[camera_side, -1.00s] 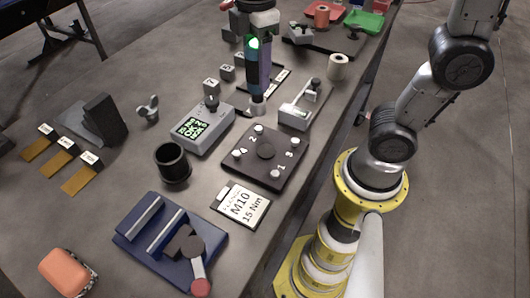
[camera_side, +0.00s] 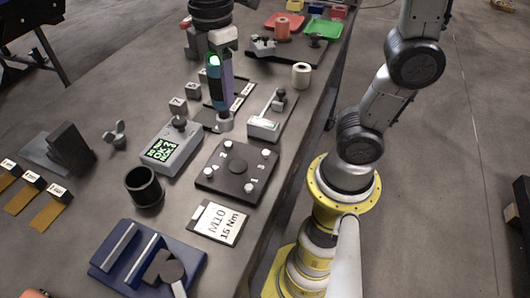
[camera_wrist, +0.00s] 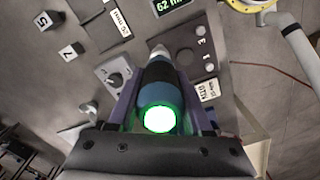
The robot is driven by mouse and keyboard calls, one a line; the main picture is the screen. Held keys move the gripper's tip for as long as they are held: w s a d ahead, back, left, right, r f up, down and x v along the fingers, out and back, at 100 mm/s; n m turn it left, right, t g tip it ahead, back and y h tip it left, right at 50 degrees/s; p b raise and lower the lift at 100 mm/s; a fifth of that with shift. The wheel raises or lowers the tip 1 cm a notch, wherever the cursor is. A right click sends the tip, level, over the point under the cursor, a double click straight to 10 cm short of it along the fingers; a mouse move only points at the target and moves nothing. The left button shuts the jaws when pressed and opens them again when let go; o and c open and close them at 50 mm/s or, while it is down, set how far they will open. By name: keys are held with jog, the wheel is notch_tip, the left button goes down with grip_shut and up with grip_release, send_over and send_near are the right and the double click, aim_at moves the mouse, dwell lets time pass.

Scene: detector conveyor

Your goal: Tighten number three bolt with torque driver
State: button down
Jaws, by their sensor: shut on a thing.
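The torque driver (camera_side: 221,90) stands nearly upright, a green light at its top and a metal tip below. My gripper (camera_side: 218,66) is shut on its upper part; the wrist view shows the fingers (camera_wrist: 163,108) on both sides of it. The tip is just behind the dark bolt plate (camera_side: 220,180), apart from its bolts; whether it touches anything below is unclear. The plate has several silver bolts and a dark round centre. The number three bolt (camera_side: 265,153) is at the right back corner beside its "3" mark. The wrist view also shows the plate (camera_wrist: 187,73).
A white card (camera_side: 218,222) reading M10, 15 Nm lies before the plate. A grey display box (camera_side: 172,148) and black cup (camera_side: 144,187) stand left. A grey device (camera_side: 268,122) stands close right of the driver. A blue fixture (camera_side: 140,255) is in front.

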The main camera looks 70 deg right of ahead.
dwell(0.3)
jog(key=s+f, duration=0.2)
jog(key=s, duration=0.7)
jog(key=shift+f, duration=0.25)
jog(key=shift+f, duration=1.75)
dwell(4.8)
